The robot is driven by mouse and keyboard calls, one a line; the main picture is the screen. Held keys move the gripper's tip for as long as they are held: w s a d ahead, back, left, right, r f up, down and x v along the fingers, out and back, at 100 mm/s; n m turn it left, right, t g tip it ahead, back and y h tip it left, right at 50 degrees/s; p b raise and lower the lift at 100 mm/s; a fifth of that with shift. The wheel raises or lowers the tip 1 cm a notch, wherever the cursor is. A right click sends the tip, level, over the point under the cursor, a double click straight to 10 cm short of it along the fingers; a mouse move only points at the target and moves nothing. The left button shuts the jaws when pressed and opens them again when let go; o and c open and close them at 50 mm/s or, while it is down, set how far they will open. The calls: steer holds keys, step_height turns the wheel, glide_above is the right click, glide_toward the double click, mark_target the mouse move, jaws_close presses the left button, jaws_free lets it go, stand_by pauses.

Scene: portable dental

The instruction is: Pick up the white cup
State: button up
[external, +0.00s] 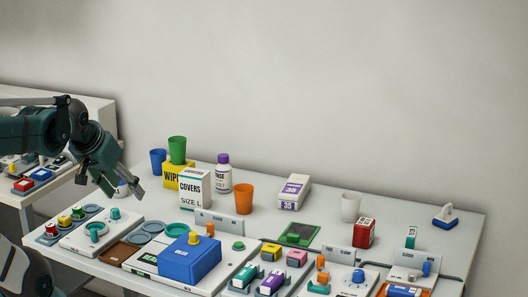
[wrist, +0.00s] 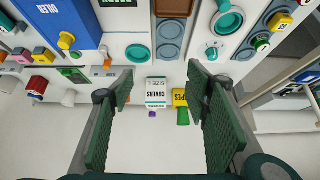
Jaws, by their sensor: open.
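The white cup (external: 350,207) stands upright towards the back right of the table in the external view, behind a red box. My gripper (external: 124,191) is at the left end of the table, far to the left of the cup, pointing down and to the right. In the wrist view my gripper (wrist: 160,82) has its two fingers wide apart with nothing held between them.
A covers box (external: 195,190), a yellow wipes box (external: 172,177), a purple-capped bottle (external: 223,175) and an orange cup (external: 244,198) stand between my gripper and the white cup. The red box (external: 364,232) is close in front of it. A green cup (external: 177,150) rises above the wipes box.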

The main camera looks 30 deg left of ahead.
mark_target(343, 197)
steer(key=shift+o, duration=0.3)
steer(key=shift+w+r, duration=0.1)
steer(key=w+d+r+m+h+p, duration=0.1)
steer(key=w+d+r+m+p, duration=0.15)
steer(key=w+d, duration=0.75)
steer(key=w+d+r+m+h+p, duration=0.1)
steer(key=w+d+r+p, duration=0.15)
steer(key=w+d, duration=0.75)
steer(key=w+d+f+m+g+p, duration=0.1)
steer(key=w+d+f+p, duration=0.1)
steer(key=w+d+f, duration=0.5)
steer(key=w+d+f+m+h+p, duration=0.1)
steer(key=w+d+f, duration=0.6)
steer(key=w+d, duration=0.7)
steer(key=shift+d+m+g+h+p, duration=0.3)
steer(key=shift+d+m+g+p, duration=0.1)
steer(key=shift+d+m, duration=0.25)
steer(key=shift+w+f, duration=0.15)
steer(key=shift+b+x, duration=0.3)
steer(key=shift+x, duration=0.9)
